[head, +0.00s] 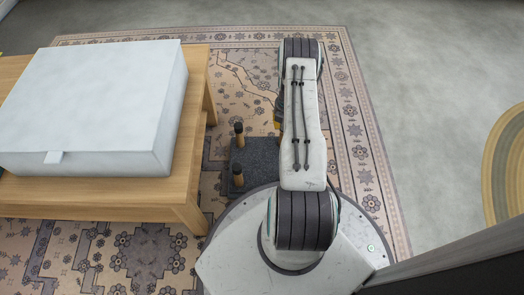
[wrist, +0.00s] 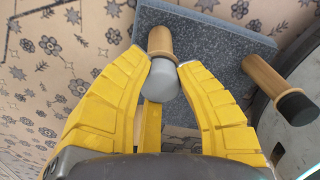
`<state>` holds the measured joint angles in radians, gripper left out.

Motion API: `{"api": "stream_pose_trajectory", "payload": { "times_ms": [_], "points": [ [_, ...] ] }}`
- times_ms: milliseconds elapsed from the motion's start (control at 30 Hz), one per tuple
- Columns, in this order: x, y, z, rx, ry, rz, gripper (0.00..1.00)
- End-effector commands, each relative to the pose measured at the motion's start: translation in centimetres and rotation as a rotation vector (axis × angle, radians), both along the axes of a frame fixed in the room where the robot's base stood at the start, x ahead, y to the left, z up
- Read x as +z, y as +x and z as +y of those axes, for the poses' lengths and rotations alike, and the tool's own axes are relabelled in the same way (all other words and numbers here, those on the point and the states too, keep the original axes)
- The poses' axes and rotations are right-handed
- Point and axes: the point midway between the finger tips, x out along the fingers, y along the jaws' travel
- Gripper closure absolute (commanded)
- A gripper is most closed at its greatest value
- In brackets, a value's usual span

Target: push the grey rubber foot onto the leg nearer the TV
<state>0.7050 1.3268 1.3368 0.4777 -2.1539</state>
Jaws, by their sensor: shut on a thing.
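The grey rubber foot (wrist: 164,80) is between the yellow fingers of my gripper (wrist: 163,67) in the wrist view. My gripper is shut on it. The foot is in line with a bare wooden leg (wrist: 160,40) and meets its end; I cannot tell how far it is on. The leg stands up from a dark grey stool (wrist: 222,48), which also shows upside down on the rug in the head view (head: 258,160). Another leg (wrist: 264,75) has a black foot (wrist: 296,107). In the head view my arm hides the grey foot and most of my gripper.
A wooden table (head: 190,150) with a large pale box (head: 90,100) stands left of the stool. Two black-tipped legs (head: 238,140) show on the stool's left side. A patterned rug (head: 150,255) lies below. A dark edge (head: 450,272) crosses the lower right.

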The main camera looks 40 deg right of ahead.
Motion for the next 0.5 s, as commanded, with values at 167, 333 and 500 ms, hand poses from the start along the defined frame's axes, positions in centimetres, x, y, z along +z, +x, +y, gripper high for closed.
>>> {"api": "stream_pose_trajectory", "payload": {
  "times_ms": [167, 333, 500],
  "points": [
    [-0.11, -0.02, 0.01, 0.0, 0.0, 0.0, 1.0],
    [-0.18, -0.01, 0.01, 0.0, 0.0, 0.0, 0.67],
    [-0.16, -0.01, 0.01, 0.0, 0.0, 0.0, 0.51]
  ]
}}
